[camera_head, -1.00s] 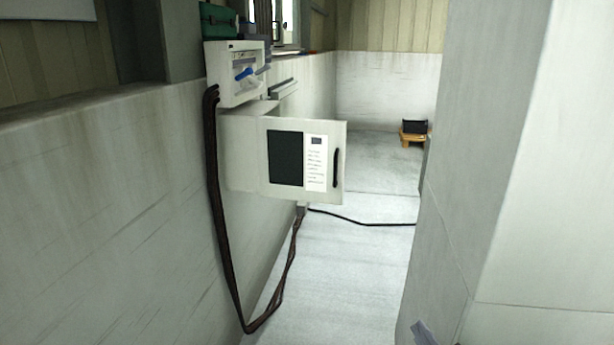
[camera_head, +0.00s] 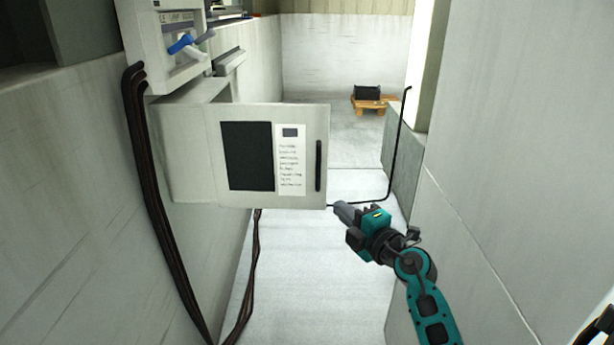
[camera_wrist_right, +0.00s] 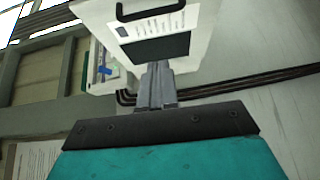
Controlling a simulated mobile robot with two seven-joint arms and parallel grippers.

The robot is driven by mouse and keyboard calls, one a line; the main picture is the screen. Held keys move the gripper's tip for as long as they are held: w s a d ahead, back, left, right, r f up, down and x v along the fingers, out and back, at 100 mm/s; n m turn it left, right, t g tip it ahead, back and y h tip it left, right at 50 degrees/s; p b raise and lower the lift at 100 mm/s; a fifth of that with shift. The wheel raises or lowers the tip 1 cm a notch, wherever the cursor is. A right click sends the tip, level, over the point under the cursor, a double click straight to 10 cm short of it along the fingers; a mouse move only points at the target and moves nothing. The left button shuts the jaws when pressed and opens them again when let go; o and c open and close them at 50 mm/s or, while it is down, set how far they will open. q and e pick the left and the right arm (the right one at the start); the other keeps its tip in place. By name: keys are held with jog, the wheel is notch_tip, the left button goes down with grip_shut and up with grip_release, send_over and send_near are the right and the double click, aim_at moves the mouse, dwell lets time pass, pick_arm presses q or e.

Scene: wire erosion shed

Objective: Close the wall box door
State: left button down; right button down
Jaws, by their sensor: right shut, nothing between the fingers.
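The wall box (camera_head: 188,150) is a pale grey cabinet on the left wall. Its door (camera_head: 228,198) stands open, swung out from the wall, and its face shows a black panel, a white label and a dark upright handle (camera_head: 318,166). My right gripper (camera_head: 338,208) is shut and empty, near the door's lower free corner in the head view; I cannot tell whether it touches. In the right wrist view the shut fingers (camera_wrist_right: 156,85) point towards the door (camera_wrist_right: 203,30), with the handle (camera_wrist_right: 150,12) beyond them. My left gripper is not in view.
Above the box is another grey unit (camera_head: 163,50) with a blue lever. Dark cables (camera_head: 150,200) hang down the left wall. A wooden stand (camera_head: 372,104) with a black case is far back. A pale wall (camera_head: 500,150) bounds the right; the floor between is narrow.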

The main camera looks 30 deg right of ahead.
jog(key=w+d+b, duration=0.2)
jog(key=w+b, duration=0.1)
jog(key=w, duration=0.9)
jog(key=shift+w+d, duration=0.15)
jog(key=shift+d, duration=0.2)
